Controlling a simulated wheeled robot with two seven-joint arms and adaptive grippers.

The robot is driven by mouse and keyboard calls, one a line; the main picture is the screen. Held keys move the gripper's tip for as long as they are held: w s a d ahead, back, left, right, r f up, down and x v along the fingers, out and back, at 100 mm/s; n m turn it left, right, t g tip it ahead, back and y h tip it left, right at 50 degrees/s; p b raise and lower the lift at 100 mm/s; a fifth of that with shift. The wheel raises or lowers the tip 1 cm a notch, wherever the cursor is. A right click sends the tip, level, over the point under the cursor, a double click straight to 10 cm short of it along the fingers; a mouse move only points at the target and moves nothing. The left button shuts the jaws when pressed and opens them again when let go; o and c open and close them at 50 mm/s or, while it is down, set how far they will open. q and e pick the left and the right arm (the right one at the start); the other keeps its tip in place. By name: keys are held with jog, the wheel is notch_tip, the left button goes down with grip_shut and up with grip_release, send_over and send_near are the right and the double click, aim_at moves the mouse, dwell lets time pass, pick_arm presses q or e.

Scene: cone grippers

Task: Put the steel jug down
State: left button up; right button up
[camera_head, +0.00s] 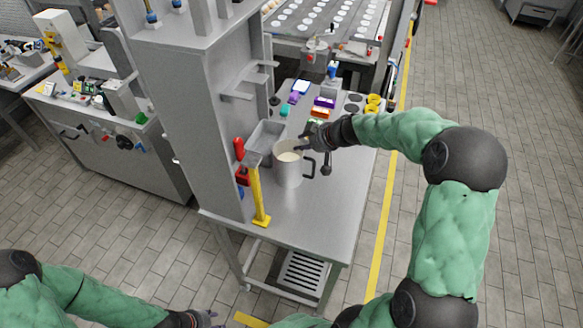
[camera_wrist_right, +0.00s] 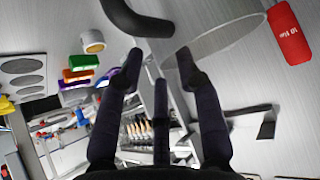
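The steel jug (camera_head: 287,172) stands upright on the steel table (camera_head: 305,220), with pale contents showing at its top and its dark handle (camera_head: 309,168) to the right. My right gripper (camera_head: 305,143) is by the jug's rim, at its upper right. In the right wrist view, the jug's wall (camera_wrist_right: 200,22) and dark handle (camera_wrist_right: 138,20) are at the top. My right fingers (camera_wrist_right: 160,66) are spread with a clear gap, one tip overlapping the jug's rim; contact cannot be told. My left gripper (camera_head: 203,319) is at the bottom edge, far from the jug, its fingers too small to read.
A grey tray (camera_head: 265,137) and a yellow post (camera_head: 257,195) stand left of the jug. A red cylinder (camera_wrist_right: 282,35) shows in the wrist view. Coloured blocks (camera_head: 322,107) lie behind. The table's front right is bare.

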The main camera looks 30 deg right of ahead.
jog(key=shift+x, duration=1.15)
grip_shut()
jog(key=shift+d+r, duration=0.1)
jog(key=shift+r, duration=0.05)
